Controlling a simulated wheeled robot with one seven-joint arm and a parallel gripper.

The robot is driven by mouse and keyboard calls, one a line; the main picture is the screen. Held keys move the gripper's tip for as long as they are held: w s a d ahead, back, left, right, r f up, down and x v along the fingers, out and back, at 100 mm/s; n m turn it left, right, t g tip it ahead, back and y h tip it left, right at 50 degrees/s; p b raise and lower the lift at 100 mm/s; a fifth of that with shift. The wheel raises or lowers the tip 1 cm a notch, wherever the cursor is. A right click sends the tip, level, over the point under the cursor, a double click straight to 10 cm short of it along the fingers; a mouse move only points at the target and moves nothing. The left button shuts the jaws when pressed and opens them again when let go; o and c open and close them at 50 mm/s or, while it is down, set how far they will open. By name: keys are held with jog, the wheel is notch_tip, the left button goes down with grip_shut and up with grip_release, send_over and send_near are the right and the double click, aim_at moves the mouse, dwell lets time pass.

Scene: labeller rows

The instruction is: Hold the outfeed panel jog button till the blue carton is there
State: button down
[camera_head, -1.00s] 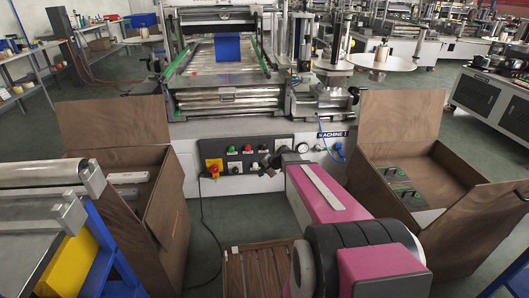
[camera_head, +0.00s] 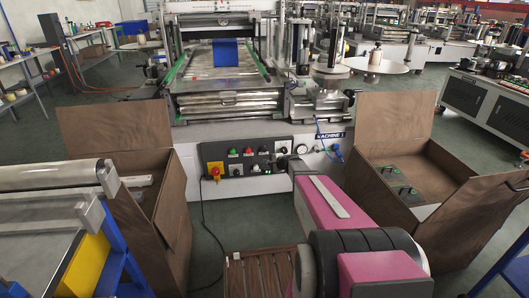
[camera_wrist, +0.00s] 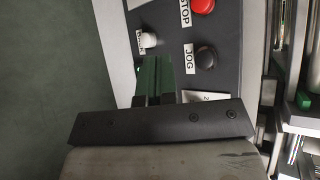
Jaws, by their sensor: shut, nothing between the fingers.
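The blue carton (camera_head: 224,54) sits on the roller conveyor (camera_head: 222,102) between the green side rails in the head view. The dark control panel (camera_head: 229,170) is on the machine front below it. In the wrist view the black JOG button (camera_wrist: 206,56) is beside its white label, below the red STOP button (camera_wrist: 203,6). A white button (camera_wrist: 149,40) is to the left. My gripper (camera_wrist: 155,60) is shut and empty, in front of the panel, left of the JOG button in the picture and not over it. The gap to the panel cannot be told.
A yellow-and-red emergency stop (camera_head: 215,171) is at the panel's left end. Open brown boxes stand at left (camera_head: 170,215) and right (camera_head: 410,215) of the machine front. A wooden slatted platform (camera_head: 262,268) lies on the floor below. A roller table (camera_head: 50,177) is at near left.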

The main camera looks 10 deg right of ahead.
aim_at(264, 149)
jog(key=shift+w, duration=0.15)
jog(key=w, duration=0.8)
jog(key=shift+w, duration=0.3)
jog(key=shift+w, duration=0.1)
dwell(1.7)
jog(key=shift+w, duration=0.3)
